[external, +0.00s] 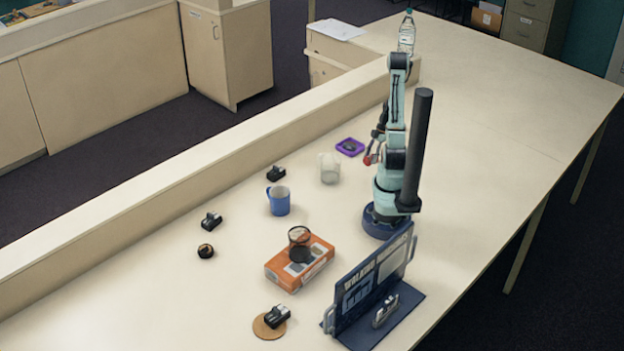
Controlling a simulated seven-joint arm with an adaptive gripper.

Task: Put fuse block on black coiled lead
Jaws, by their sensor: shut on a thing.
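My gripper (371,157) is at the left side of my arm, a little above the table by the purple tray. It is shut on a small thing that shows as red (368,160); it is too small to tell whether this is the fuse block. A round black thing (205,251), which looks like the black coiled lead, lies on the table at the left, far from my gripper. Its top looks bare, with a small brownish centre.
Small black blocks stand near the low wall (276,173), (211,220) and on a cork coaster (260,328). A purple tray (341,149), clear beaker (330,168), blue mug (279,201), orange box (318,262) with a mesh cup (299,236), and blue display board (357,290) stand around.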

